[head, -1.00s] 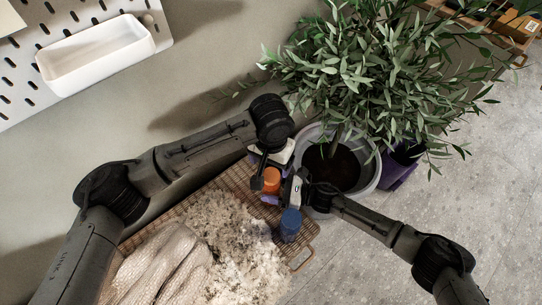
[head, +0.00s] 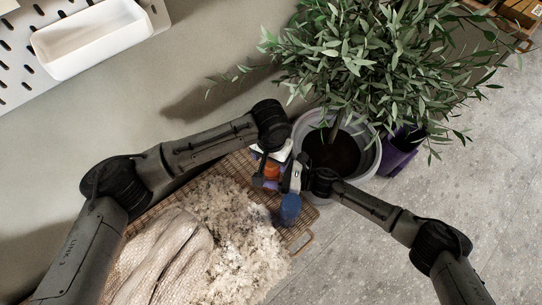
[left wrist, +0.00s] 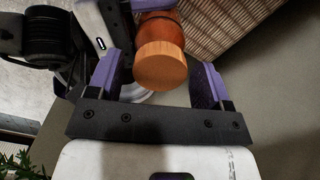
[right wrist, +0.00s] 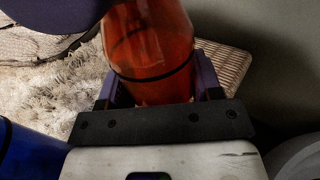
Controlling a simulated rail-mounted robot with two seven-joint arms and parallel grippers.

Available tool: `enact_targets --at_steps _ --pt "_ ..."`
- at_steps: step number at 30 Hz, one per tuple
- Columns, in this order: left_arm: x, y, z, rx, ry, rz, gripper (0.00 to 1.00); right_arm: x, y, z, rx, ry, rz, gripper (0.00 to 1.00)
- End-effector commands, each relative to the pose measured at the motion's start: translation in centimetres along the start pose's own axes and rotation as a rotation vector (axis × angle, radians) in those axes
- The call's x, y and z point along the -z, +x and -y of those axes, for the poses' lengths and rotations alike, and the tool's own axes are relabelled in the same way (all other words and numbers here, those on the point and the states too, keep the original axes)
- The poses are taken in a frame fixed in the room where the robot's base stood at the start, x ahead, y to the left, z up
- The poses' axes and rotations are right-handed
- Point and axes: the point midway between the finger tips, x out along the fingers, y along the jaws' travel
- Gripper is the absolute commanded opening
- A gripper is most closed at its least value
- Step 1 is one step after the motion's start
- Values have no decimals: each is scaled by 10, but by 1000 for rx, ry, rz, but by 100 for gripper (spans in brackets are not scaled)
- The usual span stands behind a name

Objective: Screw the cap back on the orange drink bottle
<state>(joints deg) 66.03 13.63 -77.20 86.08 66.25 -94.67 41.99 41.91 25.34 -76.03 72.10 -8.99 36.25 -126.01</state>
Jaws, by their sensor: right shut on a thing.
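The orange drink bottle (right wrist: 155,50) is upright, see-through orange with dark bands, between my right gripper's (right wrist: 155,90) fingers. That gripper is shut on its body. A lighter orange, opaque cap (left wrist: 162,66) shows end-on over the bottle's top in the left wrist view. I cannot tell whether it is seated on the thread. My left gripper (left wrist: 160,80) has its purple fingers apart on either side of the cap, with gaps. In the head view the bottle and cap (head: 271,171) are mostly hidden between my left gripper (head: 264,172) and right gripper (head: 294,178).
A blue container (head: 290,209) stands close to my right gripper. A potted leafy plant (head: 368,165) is just behind and right. A woven mat (head: 232,166) with fluffy pale material (head: 235,225) and a pale sack (head: 165,260) lies in front. A white tray (head: 90,38) is at upper left.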

Motion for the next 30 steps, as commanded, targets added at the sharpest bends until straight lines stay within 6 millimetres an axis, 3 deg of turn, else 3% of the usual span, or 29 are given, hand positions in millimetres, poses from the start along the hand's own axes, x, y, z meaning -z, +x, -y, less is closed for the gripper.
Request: enact_targets --at_steps 2,13,19,20,28,30 --pt "0 0 0 0 0 0 65 0 0 0 0 0 0 0" --pt "0 0 0 0 0 0 30 0 0 0 0 0 0 0" --pt "0 0 0 0 5 0 28 0 0 0 0 0 0 0" --pt "0 0 0 0 5 0 59 0 0 0 0 0 0 0" --pt "0 0 0 0 5 0 85 0 0 0 0 0 0 0" --pt "0 0 0 0 5 0 87 0 0 0 0 0 0 0"
